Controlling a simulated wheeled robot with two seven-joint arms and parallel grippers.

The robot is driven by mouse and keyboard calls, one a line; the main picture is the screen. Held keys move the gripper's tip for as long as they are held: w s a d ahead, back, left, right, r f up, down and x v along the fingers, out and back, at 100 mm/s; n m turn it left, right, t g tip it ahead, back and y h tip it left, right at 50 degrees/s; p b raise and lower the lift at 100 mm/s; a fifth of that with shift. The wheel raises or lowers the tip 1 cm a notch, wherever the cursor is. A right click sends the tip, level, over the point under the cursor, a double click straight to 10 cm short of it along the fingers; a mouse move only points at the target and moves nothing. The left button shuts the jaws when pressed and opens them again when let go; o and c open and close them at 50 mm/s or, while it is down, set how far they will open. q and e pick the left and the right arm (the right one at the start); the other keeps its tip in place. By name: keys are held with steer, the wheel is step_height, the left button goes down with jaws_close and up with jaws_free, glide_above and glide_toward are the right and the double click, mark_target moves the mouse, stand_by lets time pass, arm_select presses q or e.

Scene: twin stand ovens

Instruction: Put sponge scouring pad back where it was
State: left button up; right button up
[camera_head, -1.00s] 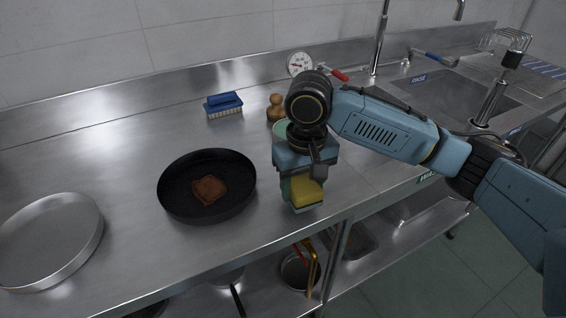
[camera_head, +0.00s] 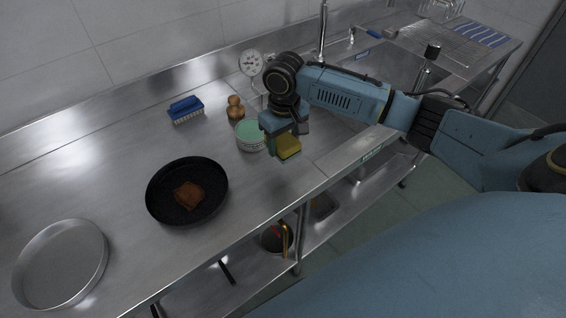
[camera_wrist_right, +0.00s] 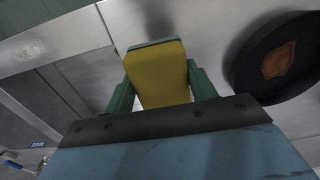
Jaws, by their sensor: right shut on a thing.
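The sponge scouring pad (camera_head: 288,147) is yellow with a green side. My right gripper (camera_head: 281,143) is shut on it and holds it near the front part of the steel counter, beside a pale green round container. In the right wrist view the yellow face of the sponge (camera_wrist_right: 160,75) sits between the two green fingers of my right gripper (camera_wrist_right: 158,88). I cannot tell for sure whether the sponge touches the counter. My left gripper is not in view.
A black pan (camera_head: 160,205) holding a brown slice stands left of the gripper. Behind are the green container (camera_head: 249,136), a wooden knob-shaped object (camera_head: 236,108), a blue brush (camera_head: 186,108) and a dial (camera_head: 251,63). A round metal tin (camera_head: 61,264) lies front left.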

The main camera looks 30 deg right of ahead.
mark_target(284, 173)
step_height(284, 173, down, 9)
steer(key=shift+f+b, duration=0.1)
steer(key=shift+b, duration=0.25)
steer(key=shift+s+f, duration=0.1)
steer(key=o, duration=0.9)
step_height(284, 173, up, 12)
steer(key=shift+r+p, duration=0.15)
steer(key=shift+p, duration=0.2)
